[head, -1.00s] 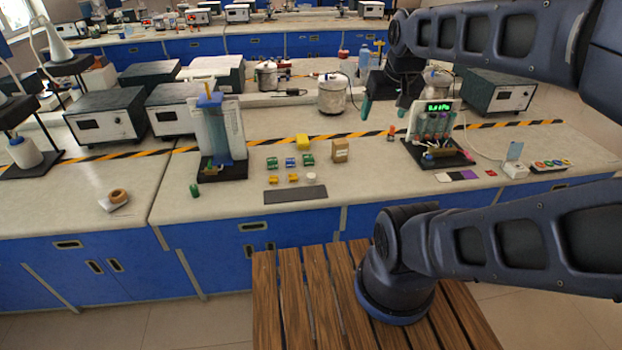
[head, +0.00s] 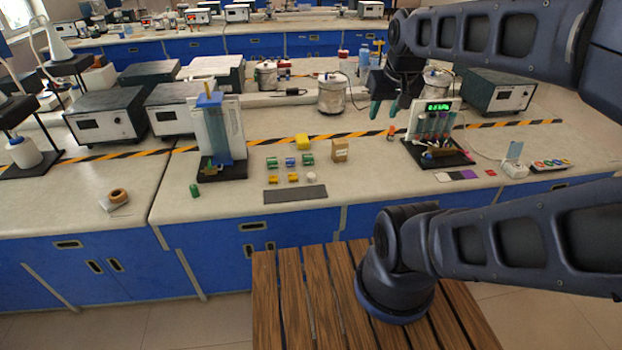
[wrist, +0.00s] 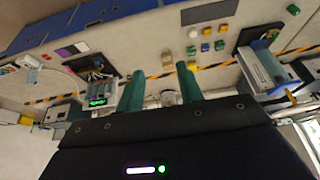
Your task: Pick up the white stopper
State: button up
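The white stopper (head: 311,177) is a small pale round piece on the bench. It stands at the right end of the front row, beside yellow pieces (head: 293,178) and just behind a dark grey strip (head: 295,194). It also shows small in the wrist view (wrist: 193,33), beyond the fingertips. My gripper (head: 384,109) is high above the bench, right of the stopper and well apart from it. In the wrist view its two green fingers (wrist: 161,82) stand apart, with nothing held between them.
A brown box (head: 340,150) and a yellow block (head: 302,141) stand behind the stopper. A lit display rack (head: 436,122) with tubes stands to the right. A tall blue-topped apparatus (head: 215,130) stands to the left.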

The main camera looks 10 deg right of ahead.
jog(key=n+g+h, duration=0.1)
jog(key=n+g, duration=0.4)
jog(key=n, duration=0.9)
send_over(311, 174)
jog(key=a, duration=0.2)
notch_tip(311, 174, down, 29)
jog(key=shift+s+d+f, duration=0.1)
jog(key=shift+d+f, duration=0.2)
jog(key=shift+f, duration=1.4)
jog(key=shift+w+d+f, duration=0.1)
jog(key=shift+d+f, duration=0.2)
jog(key=shift+f, duration=1.35)
jog(key=shift+s+d+f, duration=0.1)
jog(key=shift+d+f, duration=0.2)
jog(key=shift+f, duration=1.4)
jog(key=c, duration=0.6)
